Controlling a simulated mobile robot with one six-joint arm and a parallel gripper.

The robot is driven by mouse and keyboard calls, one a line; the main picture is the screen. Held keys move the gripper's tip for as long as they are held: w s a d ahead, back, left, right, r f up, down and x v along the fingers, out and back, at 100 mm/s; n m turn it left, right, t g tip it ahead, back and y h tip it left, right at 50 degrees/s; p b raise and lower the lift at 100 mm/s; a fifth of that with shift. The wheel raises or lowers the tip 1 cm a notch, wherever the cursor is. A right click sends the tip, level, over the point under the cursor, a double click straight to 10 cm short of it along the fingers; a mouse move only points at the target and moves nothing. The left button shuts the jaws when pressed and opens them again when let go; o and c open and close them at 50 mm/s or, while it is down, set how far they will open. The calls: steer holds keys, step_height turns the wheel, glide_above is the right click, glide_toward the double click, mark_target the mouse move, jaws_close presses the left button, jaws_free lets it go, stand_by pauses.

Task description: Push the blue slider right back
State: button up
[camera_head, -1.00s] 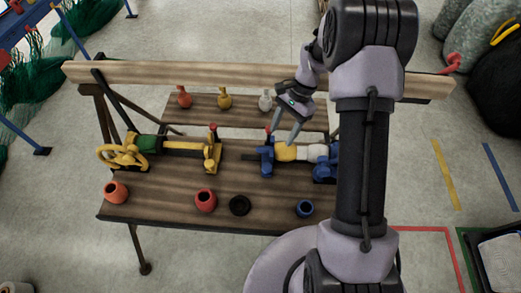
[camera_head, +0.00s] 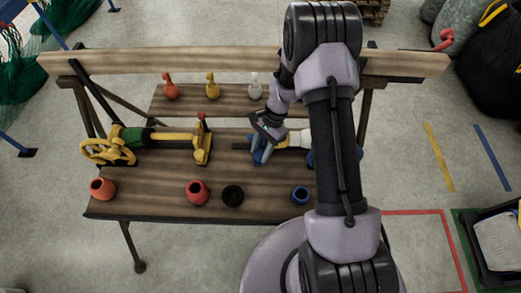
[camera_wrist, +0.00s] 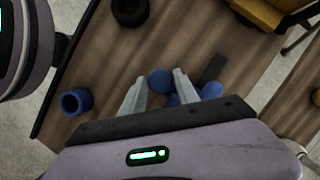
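The blue slider (camera_head: 259,154) sits near the left end of the right-hand clamp on the bench, largely covered by my gripper. The dark bar of this clamp sticks out to its left, and a white piece (camera_head: 300,139) is to its right. The clamp's right end is mostly hidden behind my arm. My gripper (camera_head: 259,151) points down at the slider. In the wrist view, my two grey fingers (camera_wrist: 160,88) are spread apart, with a round blue part of the slider (camera_wrist: 160,80) showing between their tips. Whether they touch it I cannot tell.
A yellow clamp (camera_head: 202,146) with a green piece stands at the left of the bench (camera_head: 150,206). Red, black and blue pots line the front edge, the blue one (camera_head: 300,196) nearest my arm. Red, yellow and white bottles stand on the rear shelf (camera_head: 190,101).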

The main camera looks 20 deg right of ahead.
jaws_close()
stand_by(1.1)
